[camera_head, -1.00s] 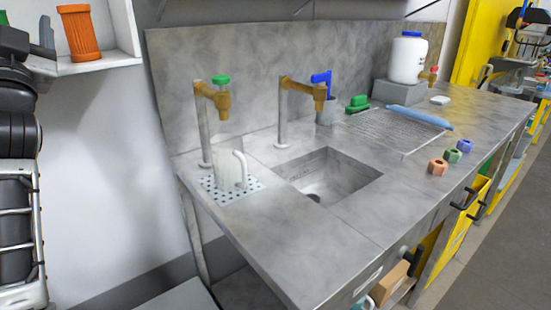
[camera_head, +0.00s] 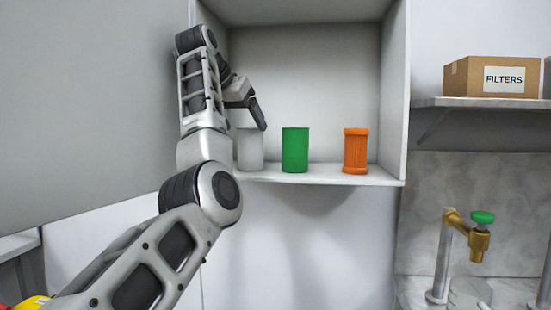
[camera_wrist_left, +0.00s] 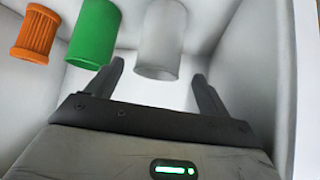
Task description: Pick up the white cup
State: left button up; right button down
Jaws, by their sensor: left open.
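The white cup (camera_head: 250,150) stands upright at the left end of the shelf in the head view, partly hidden by my left gripper. My left gripper (camera_head: 254,114) is open, just above and in front of it. In the left wrist view the white cup (camera_wrist_left: 161,40) appears just beyond the two spread fingers (camera_wrist_left: 158,75), lined up with the gap between them. Nothing is held, and I cannot tell if a finger touches the cup. My right gripper is in neither view.
A green cup (camera_head: 295,150) stands right of the white cup, then an orange ribbed cup (camera_head: 356,151). The open shelf box (camera_head: 397,100) has side walls close to my arm. Right are a cardboard box (camera_head: 490,77) on another shelf and a brass tap (camera_head: 479,240).

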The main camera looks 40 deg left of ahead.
aim_at(252, 141)
pick_arm(q)
jog(key=p+x, duration=0.1)
jog(key=x, duration=0.5)
jog(key=shift+w+d+f, duration=0.1)
jog(key=shift+d+f, duration=0.05)
jog(key=shift+f, duration=0.3)
jog(key=c, duration=1)
